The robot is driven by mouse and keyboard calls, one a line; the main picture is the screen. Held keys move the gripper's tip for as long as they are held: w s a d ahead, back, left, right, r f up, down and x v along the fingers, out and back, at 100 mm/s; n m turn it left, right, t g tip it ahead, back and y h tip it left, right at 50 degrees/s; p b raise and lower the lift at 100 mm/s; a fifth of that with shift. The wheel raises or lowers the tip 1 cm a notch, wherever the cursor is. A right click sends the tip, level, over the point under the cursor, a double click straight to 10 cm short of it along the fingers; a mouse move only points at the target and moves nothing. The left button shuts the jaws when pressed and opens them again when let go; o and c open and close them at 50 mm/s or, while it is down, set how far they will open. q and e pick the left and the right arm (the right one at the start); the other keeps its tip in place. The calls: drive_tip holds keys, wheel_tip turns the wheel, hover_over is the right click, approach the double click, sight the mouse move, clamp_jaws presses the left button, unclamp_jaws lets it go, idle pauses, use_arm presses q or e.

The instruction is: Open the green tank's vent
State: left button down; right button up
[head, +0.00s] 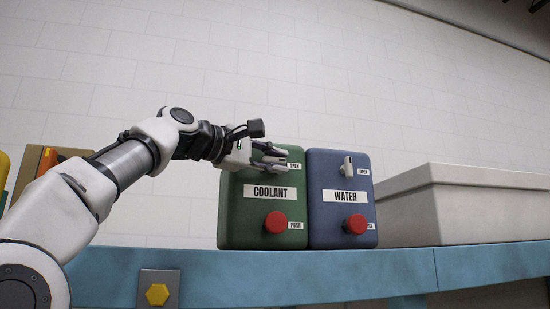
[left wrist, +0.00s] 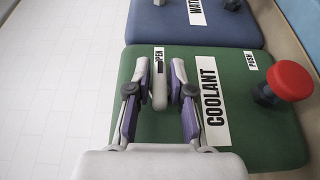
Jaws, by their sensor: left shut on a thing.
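The green tank (head: 235,232), labelled COOLANT, stands on a blue bench beside the blue tank. My left gripper (head: 283,160) is at its upper face, next to the OPEN label. In the left wrist view the pale vent lever (left wrist: 160,90) of the green tank (left wrist: 258,150) sits between the two fingers of my left gripper (left wrist: 159,75), which is shut on it. How far the lever is turned I cannot tell. A red push button (head: 275,222) is lower on the tank. My right gripper is out of view.
The blue tank (head: 325,226), labelled WATER, stands close on the right with its own pale lever (head: 347,165) and red button (head: 356,224). A large pale box (head: 465,200) is further right. The blue bench (head: 300,270) runs below; a yellow knob (head: 157,294) is in front.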

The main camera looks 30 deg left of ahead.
use_arm(q)
drive_tip(key=c, duration=1.2)
unclamp_jaws()
drive_tip(key=shift+o, duration=0.2)
drive_tip(key=shift+a, duration=0.1)
